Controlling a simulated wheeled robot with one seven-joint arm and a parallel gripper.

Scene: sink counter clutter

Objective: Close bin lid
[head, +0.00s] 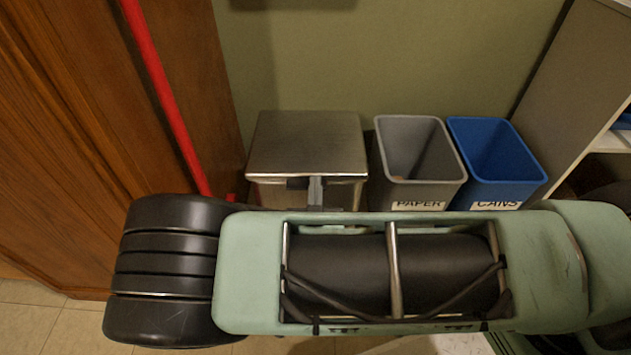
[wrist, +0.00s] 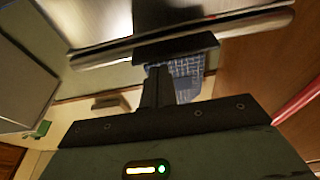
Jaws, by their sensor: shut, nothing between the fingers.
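The steel bin (head: 305,192) stands against the wall, left of two open bins. Its brushed metal lid (head: 307,140) lies roughly flat over the top in the head view; whether a thin gap is left under its front edge I cannot tell. My gripper (head: 315,183) is at the front of the bin, just by the lid's front edge, with my arm hiding the bin's lower part. In the wrist view my gripper (wrist: 158,72) is shut and empty. Its tips are close to a dark block under a shiny metal edge (wrist: 180,38); I cannot tell whether they touch.
A grey bin (head: 420,190) labelled PAPER and a blue bin (head: 500,192) labelled CANS stand close on the right. A red pole (head: 165,90) leans by the wooden panel (head: 70,120) on the left. A pale shelf unit (head: 580,80) bounds the right side.

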